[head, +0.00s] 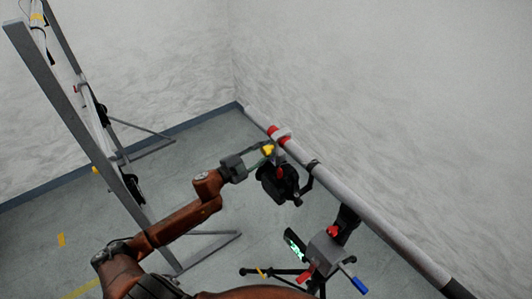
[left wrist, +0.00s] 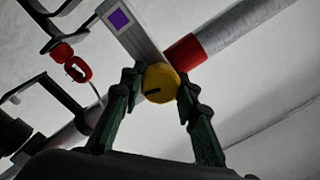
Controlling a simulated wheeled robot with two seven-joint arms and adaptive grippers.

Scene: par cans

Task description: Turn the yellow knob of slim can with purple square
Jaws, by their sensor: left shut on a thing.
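The yellow knob (left wrist: 160,83) sits at the lower end of a slim grey can (left wrist: 135,36) that bears a purple square (left wrist: 118,19). The knob also shows in the head view (head: 267,150), by the overhead pipe. My left gripper (left wrist: 158,86) has its two green fingers on either side of the knob, shut on it. In the head view my left gripper (head: 262,151) reaches the knob from the left. A dark slot shows on the knob's face. The purple square is not visible in the head view. My right gripper is not in view.
A long grey pipe (head: 350,200) with red bands (head: 274,130) runs diagonally. A black lamp (head: 278,184) hangs close beside my left gripper. A grey fixture with red and blue handles (head: 327,250) stands nearer. A metal frame (head: 75,120) stands at left.

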